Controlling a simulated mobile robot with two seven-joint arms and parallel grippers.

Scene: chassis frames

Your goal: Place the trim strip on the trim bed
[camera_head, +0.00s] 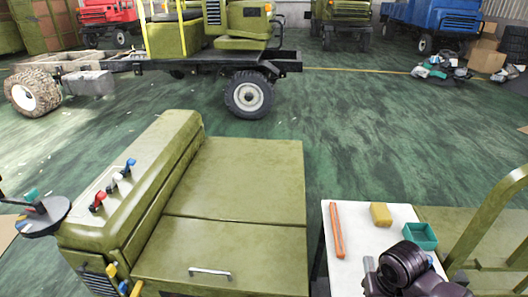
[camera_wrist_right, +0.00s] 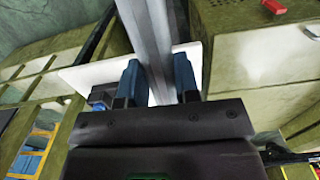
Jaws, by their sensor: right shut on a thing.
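My right gripper (camera_wrist_right: 158,84) is shut on a long grey strip (camera_wrist_right: 147,30), which I take to be the trim strip. The strip runs between its two blue fingers and away to the top of the right wrist view. In the head view my right gripper (camera_head: 384,279) is low at the right, over the near part of a white table; its dark wrist hides the fingertips. A small grey end (camera_head: 369,264) shows beside it. An orange bar (camera_head: 337,230) lies along the table's left side. I cannot tell which thing is the trim bed. My left gripper is out of view.
The white table (camera_head: 356,213) also holds a yellow block (camera_head: 380,214) and a teal bin (camera_head: 421,236). A green hood with levers (camera_head: 235,178) stands to its left, a green railed frame (camera_head: 487,222) to its right. Open floor lies beyond.

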